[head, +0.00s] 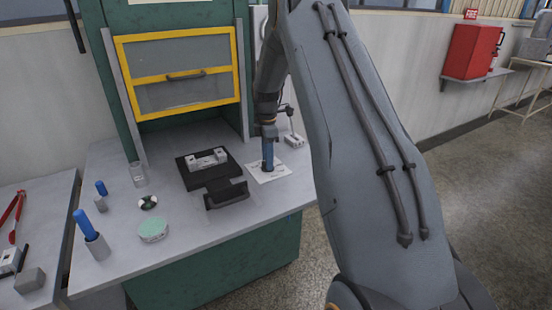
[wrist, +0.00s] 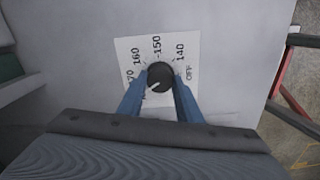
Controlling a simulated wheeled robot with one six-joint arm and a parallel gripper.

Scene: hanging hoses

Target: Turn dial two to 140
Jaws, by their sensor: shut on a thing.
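In the wrist view a round black dial (wrist: 160,76) sits on a white card (wrist: 125,47) lying on the grey bench top. The card reads 160, 150, 140 and OFF around the dial, plus a partly hidden number ending in 70 at left. A pale line on the dial points to the lower left, away from 140. My gripper (wrist: 160,88) has its two blue fingers shut on either side of the dial. In the head view my gripper (head: 268,160) points down onto the card (head: 268,177) and hides the dial. I see no number naming the dial.
A black stand with a metal block (head: 207,159) is left of the card. A small grey device (head: 294,140) is close behind it at right. A green round pad (head: 153,230), blue-handled tools and a clear beaker (head: 137,174) stand further left. A yellow-framed sash (head: 180,75) rises behind.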

